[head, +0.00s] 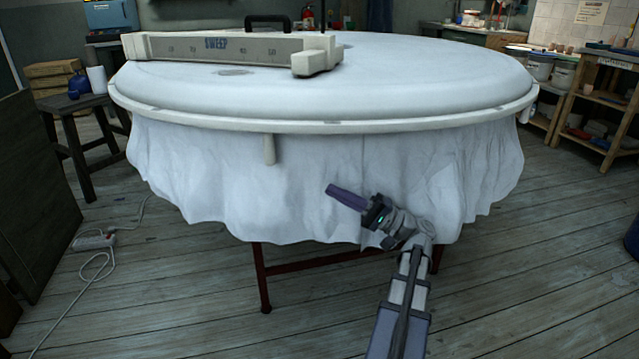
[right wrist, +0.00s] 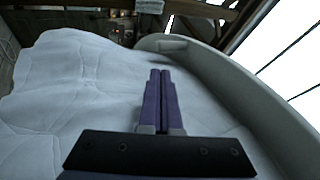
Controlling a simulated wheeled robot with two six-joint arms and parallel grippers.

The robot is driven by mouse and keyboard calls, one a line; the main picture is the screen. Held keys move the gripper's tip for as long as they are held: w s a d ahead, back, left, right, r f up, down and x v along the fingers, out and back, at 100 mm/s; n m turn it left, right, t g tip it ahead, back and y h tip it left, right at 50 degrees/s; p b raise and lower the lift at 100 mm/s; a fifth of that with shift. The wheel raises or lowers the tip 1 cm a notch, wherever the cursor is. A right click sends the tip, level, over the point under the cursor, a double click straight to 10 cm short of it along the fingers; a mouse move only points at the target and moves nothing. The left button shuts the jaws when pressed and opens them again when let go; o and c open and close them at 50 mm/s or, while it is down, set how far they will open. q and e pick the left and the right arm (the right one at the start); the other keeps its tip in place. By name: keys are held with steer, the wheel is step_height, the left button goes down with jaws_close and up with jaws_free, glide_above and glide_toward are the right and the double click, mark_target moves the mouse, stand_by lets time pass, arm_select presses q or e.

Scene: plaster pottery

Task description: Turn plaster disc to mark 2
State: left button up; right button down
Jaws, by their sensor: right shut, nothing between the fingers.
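The large white plaster disc (head: 400,75) lies flat on a round table draped in white cloth (head: 350,170). A pale peg (head: 269,149) hangs down from the disc's rim at the front, left of centre. A grey-white bar marked "SWEEP" with a scale (head: 220,48) lies across the disc's far left. I cannot make out mark 2. My right gripper (head: 330,189) is shut and empty, below the rim, in front of the cloth and to the right of the peg. In the right wrist view its purple fingers (right wrist: 160,90) are together, with the rim (right wrist: 235,85) to their right. My left gripper is out of view.
A dark stool (head: 80,105) with a blue jug stands at the left. A power strip (head: 94,241) and cable lie on the floor at left. Shelves (head: 600,90) with pots stand at the right. The wooden floor in front is mostly clear.

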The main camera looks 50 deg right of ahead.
steer(key=p+x, duration=0.5)
steer(key=x, duration=0.7)
steer(key=shift+w+a+r, duration=0.15)
steer(key=shift+w, duration=0.1)
